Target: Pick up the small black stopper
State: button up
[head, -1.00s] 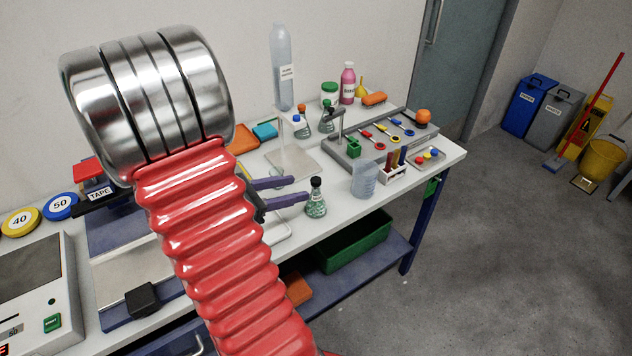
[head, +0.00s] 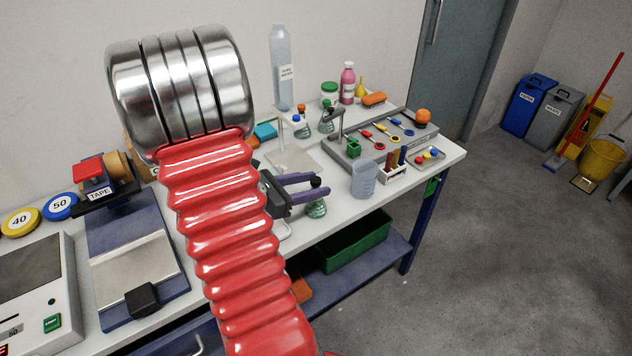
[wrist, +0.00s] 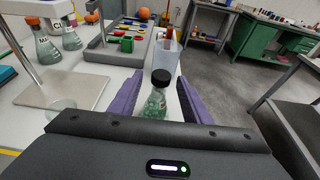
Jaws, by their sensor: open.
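The small black stopper (wrist: 161,76) sits on the neck of a small conical flask (wrist: 155,104) with green beads inside. In the wrist view the stopper shows between the purple fingers of my open gripper (wrist: 158,84), near their tips, with a gap on each side. In the head view my gripper (head: 321,185) is above the flask (head: 316,208), whose neck and stopper are partly hidden by the fingers. Whether the fingertips are level with the stopper is hard to tell.
A clear beaker (head: 364,179) stands just right of the flask. A stand with a pale base plate (wrist: 63,89) and two flasks are on the left in the wrist view. A grey tool rack (head: 360,150) lies behind. The table's front edge is close.

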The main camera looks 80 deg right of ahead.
jog(key=shift+r+x, duration=0.2)
jog(key=shift+x, duration=2.4)
jog(key=shift+c, duration=0.4)
grip_shut()
